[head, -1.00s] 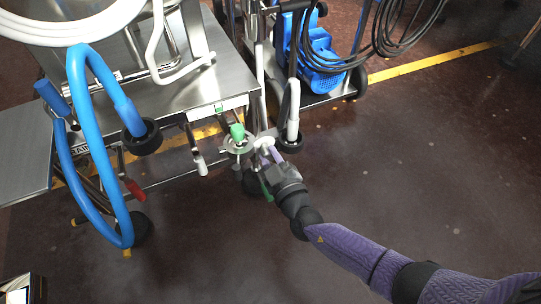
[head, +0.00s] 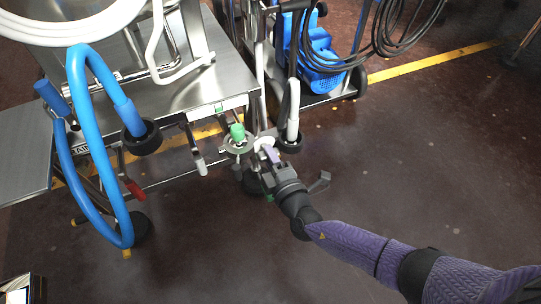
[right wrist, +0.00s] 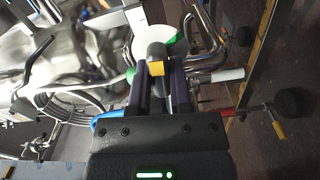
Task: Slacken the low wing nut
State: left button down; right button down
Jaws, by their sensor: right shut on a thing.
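My right gripper (head: 267,156) reaches in from the lower right to the pipe fitting under the corner of the steel table. In the right wrist view its two dark fingers (right wrist: 159,86) are closed around a small dark grey part with a yellow block (right wrist: 157,69). This appears to be the low wing nut, but the fingers hide its shape. A white round cap (head: 265,143) lies just beyond the fingertips. Beside it on the left is a round metal clamp (head: 238,146) with a green top (head: 237,131). My left gripper is out of view.
The steel table (head: 185,97) stands above left of my gripper. A thick blue hose (head: 86,140) loops down at the left. A white-ended pipe (head: 293,112) and a blue pump (head: 322,68) are close behind. The dark floor at right is open.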

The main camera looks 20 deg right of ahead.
jog(key=n, duration=1.1)
jog(key=shift+f+n, duration=0.1)
jog(key=shift+n, duration=2)
jog(key=c, duration=0.5)
grip_release()
jog(key=shift+c, duration=0.2)
